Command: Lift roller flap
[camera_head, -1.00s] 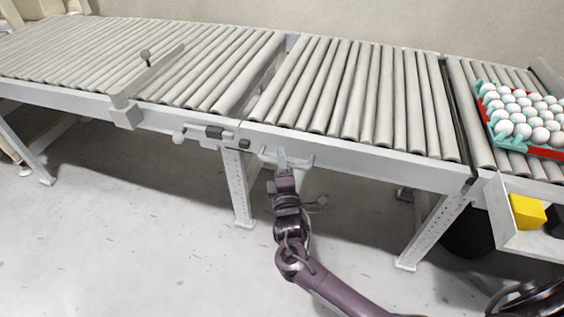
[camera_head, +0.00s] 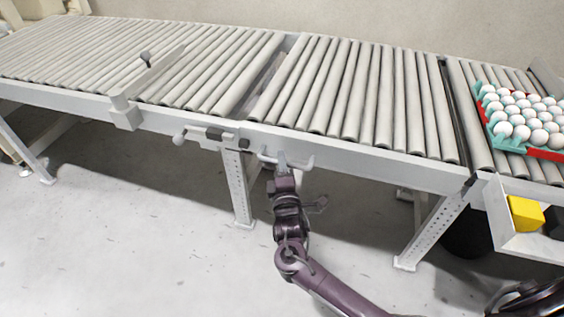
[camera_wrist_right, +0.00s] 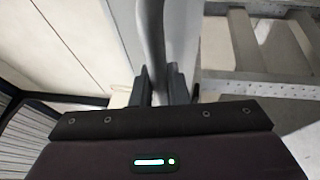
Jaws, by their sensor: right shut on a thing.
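The roller flap (camera_head: 345,90) is the middle section of the grey roller conveyor. It lies about level with the sections on both sides. A pale handle (camera_head: 304,163) sticks out from its front rail near the left end. My right gripper (camera_head: 282,160) is shut on this handle from the front, below the rail. In the right wrist view, the fingers (camera_wrist_right: 163,88) close around the grey handle bar (camera_wrist_right: 152,35). My left gripper is not in view.
A latch with a knob (camera_head: 180,137) sits on the rail left of the handle. An upright stop plate (camera_head: 150,75) crosses the left rollers. At right are a tray of white eggs (camera_head: 495,122) and a bin (camera_head: 512,238) with a yellow block (camera_head: 526,212). The front floor is clear.

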